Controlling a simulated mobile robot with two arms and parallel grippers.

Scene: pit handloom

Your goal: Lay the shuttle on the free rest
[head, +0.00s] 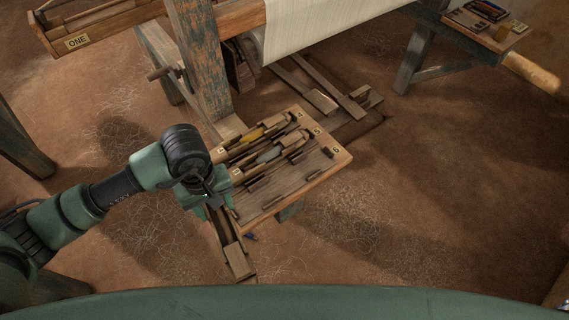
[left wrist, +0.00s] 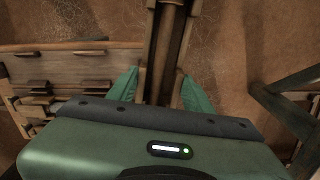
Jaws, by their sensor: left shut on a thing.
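My left gripper (head: 212,203) is shut on a long wooden shuttle (head: 233,250), which slants down toward the bottom of the head view, beside the rest board. In the left wrist view the shuttle (left wrist: 168,40) runs up between the two green fingertips (left wrist: 160,88), its middle dark and hollow. The rest board (head: 318,172) is tilted in view to the right of the gripper. The nearest row (head: 283,184) has small wooden blocks and no shuttle. My right gripper is out of view.
A loom post (head: 200,60) and white cloth (head: 320,22) stand behind the board. Wooden treadles (head: 320,98) lie in a pit beyond it. A box marked ONE (head: 78,41) is at the far left, a side bench (head: 465,40) at the far right. The right floor is open.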

